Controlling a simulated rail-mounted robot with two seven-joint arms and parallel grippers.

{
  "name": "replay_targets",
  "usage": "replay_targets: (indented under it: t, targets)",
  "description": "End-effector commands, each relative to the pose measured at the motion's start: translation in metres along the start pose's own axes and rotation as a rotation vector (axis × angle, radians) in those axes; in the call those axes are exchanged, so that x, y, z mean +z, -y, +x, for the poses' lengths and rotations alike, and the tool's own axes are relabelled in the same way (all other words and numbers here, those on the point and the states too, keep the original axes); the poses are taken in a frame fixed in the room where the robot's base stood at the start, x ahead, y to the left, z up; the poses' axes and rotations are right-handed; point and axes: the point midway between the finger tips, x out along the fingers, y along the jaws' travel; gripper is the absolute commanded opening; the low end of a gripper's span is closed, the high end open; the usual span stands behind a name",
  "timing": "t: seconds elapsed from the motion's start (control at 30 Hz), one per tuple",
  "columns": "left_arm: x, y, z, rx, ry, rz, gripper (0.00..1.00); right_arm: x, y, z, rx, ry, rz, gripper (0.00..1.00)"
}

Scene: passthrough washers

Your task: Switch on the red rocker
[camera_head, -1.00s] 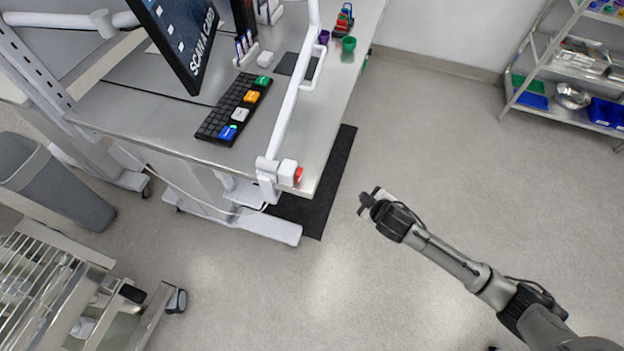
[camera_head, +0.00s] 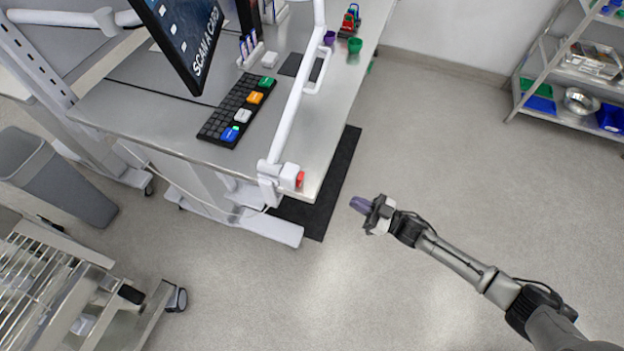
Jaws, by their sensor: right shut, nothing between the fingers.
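The red rocker (camera_head: 299,179) sits on a white box (camera_head: 286,176) at the near right corner of the steel desk, at the foot of a white post. My right gripper (camera_head: 357,204) is shut and empty, its fingers pointing left. It is in the air over the floor, to the right of the rocker and a little lower in the picture, with a clear gap between them. Whether the rocker is pressed is too small to tell. My left gripper is not in view.
The steel desk (camera_head: 168,137) holds a keyboard (camera_head: 222,122) with coloured keys, and a monitor (camera_head: 183,42). A white tube frame (camera_head: 289,115) rises beside the rocker. A dark mat (camera_head: 337,180) lies on the floor. A shelf rack (camera_head: 570,117) stands far right. The floor around my right arm is clear.

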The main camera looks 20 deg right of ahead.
Motion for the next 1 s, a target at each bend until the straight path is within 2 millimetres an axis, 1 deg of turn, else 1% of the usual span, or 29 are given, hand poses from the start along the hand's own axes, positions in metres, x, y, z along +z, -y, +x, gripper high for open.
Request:
replay_targets:
  t: [0.1, 0.2, 0.33, 0.7, 0.77, 0.87, 1.0]
  targets:
    - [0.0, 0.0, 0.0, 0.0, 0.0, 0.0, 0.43, -0.011, 0.007, -0.001, -0.041, -0.065, 0.038, 0.0]
    - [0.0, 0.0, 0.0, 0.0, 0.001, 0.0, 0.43, -0.016, 0.01, -0.001, -0.063, -0.096, 0.069, 0.0]
    - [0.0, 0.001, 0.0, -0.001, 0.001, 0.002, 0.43, -0.016, 0.01, -0.001, -0.064, -0.095, 0.096, 0.0]
    - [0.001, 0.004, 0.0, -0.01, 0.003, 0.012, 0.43, -0.016, 0.01, 0.001, -0.064, -0.094, 0.099, 0.0]
    - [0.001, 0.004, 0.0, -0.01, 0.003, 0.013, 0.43, -0.016, 0.01, 0.004, -0.064, -0.094, 0.099, 0.0]
    - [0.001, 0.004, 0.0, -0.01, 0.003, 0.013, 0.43, -0.018, 0.01, 0.014, -0.064, -0.095, 0.097, 0.0]
    - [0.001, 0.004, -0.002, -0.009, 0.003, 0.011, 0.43, -0.021, 0.011, 0.037, -0.064, -0.097, 0.098, 0.0]
